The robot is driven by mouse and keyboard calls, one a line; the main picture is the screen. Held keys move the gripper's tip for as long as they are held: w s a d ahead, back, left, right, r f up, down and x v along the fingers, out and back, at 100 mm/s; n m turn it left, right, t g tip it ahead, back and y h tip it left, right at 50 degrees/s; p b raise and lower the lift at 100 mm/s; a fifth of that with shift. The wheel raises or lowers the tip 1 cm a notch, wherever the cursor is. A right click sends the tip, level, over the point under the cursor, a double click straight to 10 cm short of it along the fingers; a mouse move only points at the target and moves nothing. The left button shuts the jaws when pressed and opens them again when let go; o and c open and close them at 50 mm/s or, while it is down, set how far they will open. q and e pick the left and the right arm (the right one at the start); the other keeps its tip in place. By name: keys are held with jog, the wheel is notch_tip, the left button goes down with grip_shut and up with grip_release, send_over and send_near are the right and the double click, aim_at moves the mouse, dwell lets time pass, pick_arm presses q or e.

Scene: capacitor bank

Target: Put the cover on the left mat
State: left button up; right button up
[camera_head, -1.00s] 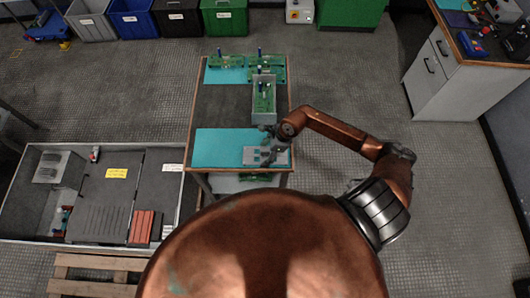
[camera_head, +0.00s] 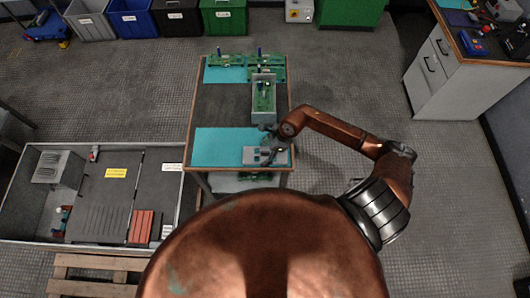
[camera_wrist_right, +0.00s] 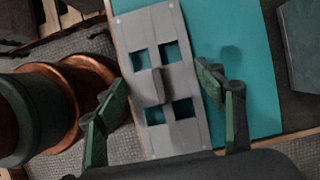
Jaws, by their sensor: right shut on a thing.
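The cover (camera_head: 252,154) is a flat grey plate at the right end of the near teal mat (camera_head: 215,147). In the right wrist view the cover (camera_wrist_right: 165,25) shows several square cut-outs and an upright tab in its middle. The fingers also show in the right wrist view (camera_wrist_right: 160,88). Whether the cover touches the mat is hard to tell. Another teal mat (camera_head: 223,76) lies at the table's far end. My left gripper is out of view.
A grey case with a green board (camera_head: 264,97) stands behind the near mat at the table's right edge. Green boards (camera_head: 226,61) stand at the far end. The dark table middle (camera_head: 222,106) is clear. A low grey tray (camera_head: 108,185) lies to the left.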

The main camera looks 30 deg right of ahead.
jog(key=o, duration=1.4)
jog(key=v, duration=1.2)
